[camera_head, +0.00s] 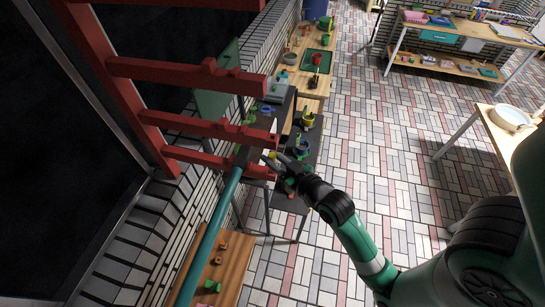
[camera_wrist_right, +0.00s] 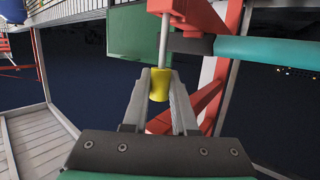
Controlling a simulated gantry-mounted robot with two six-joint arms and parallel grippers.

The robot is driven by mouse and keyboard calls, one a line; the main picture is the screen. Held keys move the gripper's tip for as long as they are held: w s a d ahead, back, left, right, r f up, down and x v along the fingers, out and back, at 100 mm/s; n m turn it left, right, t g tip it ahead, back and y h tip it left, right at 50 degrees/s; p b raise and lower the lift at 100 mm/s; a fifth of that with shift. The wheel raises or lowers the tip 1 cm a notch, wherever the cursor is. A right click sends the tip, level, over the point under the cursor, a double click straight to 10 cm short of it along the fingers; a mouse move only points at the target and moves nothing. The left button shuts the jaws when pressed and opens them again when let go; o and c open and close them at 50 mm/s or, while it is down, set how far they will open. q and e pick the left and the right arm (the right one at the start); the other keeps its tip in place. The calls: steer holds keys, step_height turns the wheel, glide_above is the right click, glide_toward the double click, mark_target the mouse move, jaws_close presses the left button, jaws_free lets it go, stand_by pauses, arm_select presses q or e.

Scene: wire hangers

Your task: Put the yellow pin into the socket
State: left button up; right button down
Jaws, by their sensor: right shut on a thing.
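My right gripper (camera_wrist_right: 160,78) is shut on the yellow pin (camera_wrist_right: 159,88), gripping its yellow grip between the fingertips. The pin's thin grey shaft (camera_wrist_right: 164,42) points away from the gripper, up to a red block (camera_wrist_right: 193,14) at the top of the right wrist view. I cannot tell whether the tip is inside the block or only in front of it. No socket opening is clearly visible. In the head view, my right gripper (camera_head: 275,161) and the small yellow grip (camera_head: 272,155) are at the end of the lowest red arm (camera_head: 215,158). My left gripper is not in view.
A teal bar (camera_head: 213,232) with a dark end runs beside the red rack (camera_head: 190,68); it is close to the pin in the wrist view (camera_wrist_right: 275,50). Dark benches with small objects stand behind my gripper. The tiled floor (camera_head: 370,150) to the right is mostly clear.

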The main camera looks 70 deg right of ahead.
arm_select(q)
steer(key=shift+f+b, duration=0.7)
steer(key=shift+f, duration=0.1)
arm_select(e)
steer(key=shift+f, duration=1)
steer(key=c, duration=0.6)
jaws_free()
arm_select(q)
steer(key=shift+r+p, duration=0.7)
steer(key=shift+p, duration=0.05)
arm_select(e)
steer(key=shift+v, duration=1.5)
